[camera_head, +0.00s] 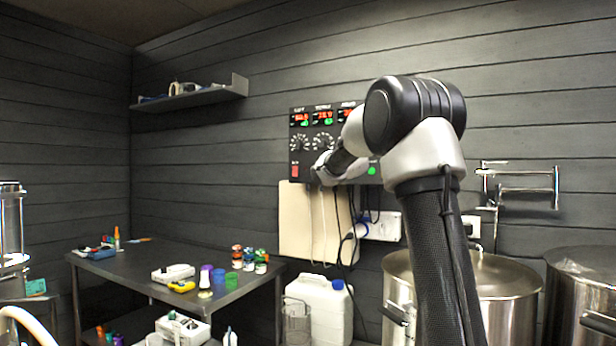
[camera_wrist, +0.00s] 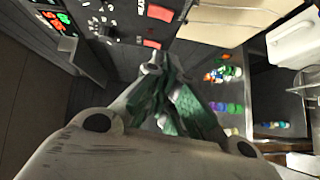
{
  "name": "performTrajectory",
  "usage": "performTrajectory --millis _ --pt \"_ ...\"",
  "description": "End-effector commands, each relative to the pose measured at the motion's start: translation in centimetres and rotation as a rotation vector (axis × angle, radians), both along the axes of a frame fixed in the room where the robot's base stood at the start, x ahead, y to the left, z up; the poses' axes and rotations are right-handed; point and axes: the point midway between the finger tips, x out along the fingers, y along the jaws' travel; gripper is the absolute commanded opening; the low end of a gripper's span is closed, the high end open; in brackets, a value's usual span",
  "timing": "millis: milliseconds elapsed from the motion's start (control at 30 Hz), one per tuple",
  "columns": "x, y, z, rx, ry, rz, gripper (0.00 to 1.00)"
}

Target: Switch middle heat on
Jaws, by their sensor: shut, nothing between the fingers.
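The dark control panel (camera_head: 308,152) hangs on the back wall, with lit red and green displays above dials. The left red switch (camera_head: 295,170) shows; the middle switch is hidden behind my arm there. In the wrist view the panel (camera_wrist: 110,30) shows two red switches: the middle one appears to be the upper (camera_wrist: 160,12), the left one the lower (camera_wrist: 152,44). My gripper (camera_wrist: 153,66) is shut and empty, its tips close to the panel's lower part near the left switch. I cannot tell whether they touch. In the head view my gripper (camera_head: 320,172) is partly hidden.
Below the panel are a cream board (camera_head: 295,225), hanging cables and a white socket box (camera_head: 385,226). A steel table (camera_head: 130,268) with small bottles stands left, a white canister (camera_head: 318,305) beside it. Steel pots (camera_head: 510,280) stand right. A green light (camera_head: 372,170) glows at the panel's right.

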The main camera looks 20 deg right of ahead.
Motion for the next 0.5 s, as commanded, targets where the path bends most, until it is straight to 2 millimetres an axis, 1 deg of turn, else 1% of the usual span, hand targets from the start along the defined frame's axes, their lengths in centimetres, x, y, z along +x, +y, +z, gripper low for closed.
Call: performTrajectory --millis 367,500 --pt "0.1 0.0 -0.1 -0.012 0.006 0.000 0.00" --pt "1.1 -0.1 -0.3 -0.012 0.007 0.001 0.00"
